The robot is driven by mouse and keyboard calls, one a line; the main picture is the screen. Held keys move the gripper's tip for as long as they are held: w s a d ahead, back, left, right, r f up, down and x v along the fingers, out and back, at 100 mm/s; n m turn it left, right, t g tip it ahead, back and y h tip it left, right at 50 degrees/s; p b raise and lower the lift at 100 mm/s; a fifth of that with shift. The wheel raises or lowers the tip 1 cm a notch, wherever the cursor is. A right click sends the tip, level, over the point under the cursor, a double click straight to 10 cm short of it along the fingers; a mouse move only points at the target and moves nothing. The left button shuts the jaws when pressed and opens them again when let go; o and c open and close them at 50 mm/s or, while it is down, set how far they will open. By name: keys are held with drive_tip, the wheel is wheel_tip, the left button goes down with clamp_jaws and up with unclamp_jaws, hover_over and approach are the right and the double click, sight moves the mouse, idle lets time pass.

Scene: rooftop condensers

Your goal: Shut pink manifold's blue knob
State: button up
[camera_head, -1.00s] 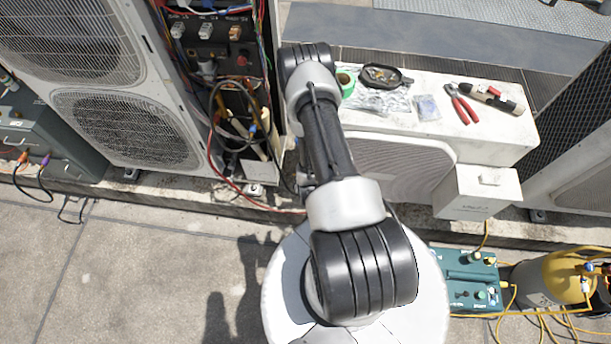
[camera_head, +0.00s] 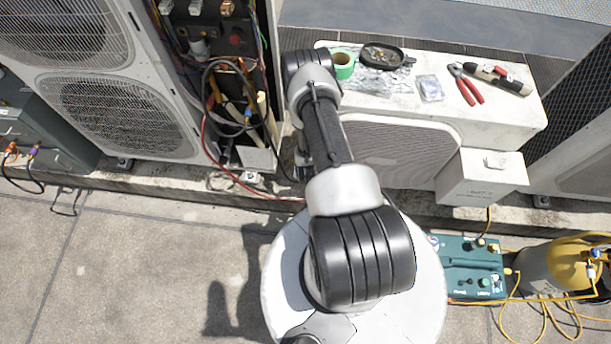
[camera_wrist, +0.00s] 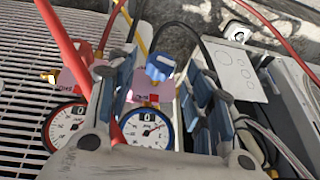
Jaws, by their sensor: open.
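In the wrist view, the pink manifold (camera_wrist: 152,92) carries a red-rimmed gauge (camera_wrist: 66,124) on the left and a blue-rimmed gauge (camera_wrist: 146,130) on the right. Its blue knob (camera_wrist: 159,67) stands above the blue-rimmed gauge. My gripper (camera_wrist: 160,82) is open, with one blue-padded finger left of the knob and the other right of it. A gap shows between the knob and the right finger; I cannot tell whether the left finger touches it. The left finger and a red hose hide part of the manifold. In the head view, my arm hides the gripper, and I cannot make out the manifold.
An open condenser panel with loose wires (camera_head: 226,95) stands left of my arm. A low white unit (camera_head: 440,115) bears green tape (camera_head: 343,64), a black tray (camera_head: 383,56) and red pliers (camera_head: 467,86). A teal pump (camera_head: 468,267) and a yellow-topped cylinder (camera_head: 572,265) stand at right.

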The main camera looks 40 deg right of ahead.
drive_tip(key=shift+b+x, duration=0.35)
drive_tip(key=shift+x, duration=0.95)
drive_tip(key=shift+c, duration=0.2)
drive_tip(key=c, duration=1)
drive_tip(key=t+y, duration=0.1)
drive_tip(key=t+b, duration=0.1)
drive_tip(key=m+t+y+b, duration=0.1)
drive_tip(key=shift+s+d+f+y, duration=0.2)
drive_tip(key=shift+s+d+y, duration=0.1)
drive_tip(key=shift+s+d, duration=0.05)
drive_tip(key=shift+s+d+f+m+t+y, duration=0.1)
drive_tip(key=shift+m+t+y, duration=0.1)
drive_tip(key=shift+t+y, duration=0.6)
drive_tip(key=shift+s+m+t+y, duration=0.15)
drive_tip(key=shift+t+y, duration=0.25)
drive_tip(key=shift+t, duration=0.7)
drive_tip(key=shift+w, duration=0.1)
